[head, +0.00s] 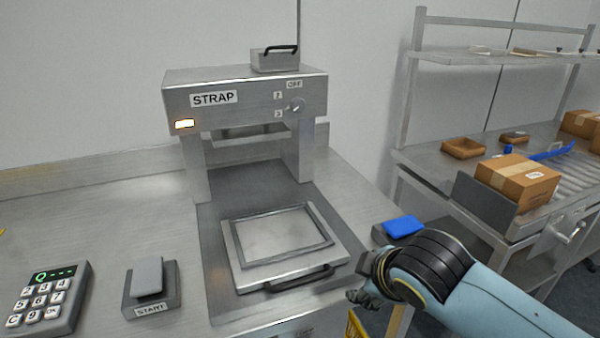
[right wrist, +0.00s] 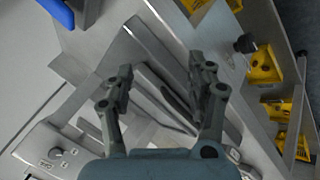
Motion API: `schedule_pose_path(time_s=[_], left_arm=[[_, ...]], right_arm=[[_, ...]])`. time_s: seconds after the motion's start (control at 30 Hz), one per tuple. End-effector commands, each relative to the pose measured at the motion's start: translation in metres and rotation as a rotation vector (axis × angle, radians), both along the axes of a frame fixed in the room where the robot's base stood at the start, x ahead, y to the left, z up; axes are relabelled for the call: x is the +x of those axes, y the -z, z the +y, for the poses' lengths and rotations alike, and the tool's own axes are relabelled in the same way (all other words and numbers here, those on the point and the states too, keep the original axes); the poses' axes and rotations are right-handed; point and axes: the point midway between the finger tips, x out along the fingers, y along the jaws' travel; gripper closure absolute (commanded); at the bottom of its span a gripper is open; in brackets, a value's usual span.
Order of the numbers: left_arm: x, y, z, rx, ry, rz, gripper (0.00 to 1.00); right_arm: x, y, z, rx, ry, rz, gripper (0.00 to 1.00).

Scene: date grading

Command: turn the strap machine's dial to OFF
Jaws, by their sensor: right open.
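The strap machine (head: 190,100) stands on the steel bench in the head view, with a STRAP label and a lit orange-white lamp on its front. Its round dial (head: 296,105) is at the right end of the front panel. The OFF label (head: 294,84) is above the dial, and labels 2 and 3 are to its left. I cannot tell clearly where the dial points. My right gripper (head: 358,285) is low at the bench's front right, well below the dial and apart from it. In the right wrist view, its fingers (right wrist: 160,82) are spread and empty. My left gripper is out of view.
A flat framed plate (head: 230,262) with a dark handle lies before the machine. A START button (head: 148,278) and a keypad (head: 62,320) are left. A blue-topped block (head: 403,226) sits beside my right arm. A carton (head: 516,180) stands on the right table.

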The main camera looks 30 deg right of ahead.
Motion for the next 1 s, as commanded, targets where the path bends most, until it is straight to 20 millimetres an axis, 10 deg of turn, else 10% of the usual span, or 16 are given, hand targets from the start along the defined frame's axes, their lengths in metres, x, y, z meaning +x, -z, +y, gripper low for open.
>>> schedule_pose_path(time_s=[0.6,1.0], left_arm=[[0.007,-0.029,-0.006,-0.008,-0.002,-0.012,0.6],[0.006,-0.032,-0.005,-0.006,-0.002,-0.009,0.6]], right_arm=[[0.204,-0.195,-0.055,-1.542,-0.851,-0.131,0.44],[0.262,-0.212,-0.062,-1.727,-0.917,-0.101,0.44]])
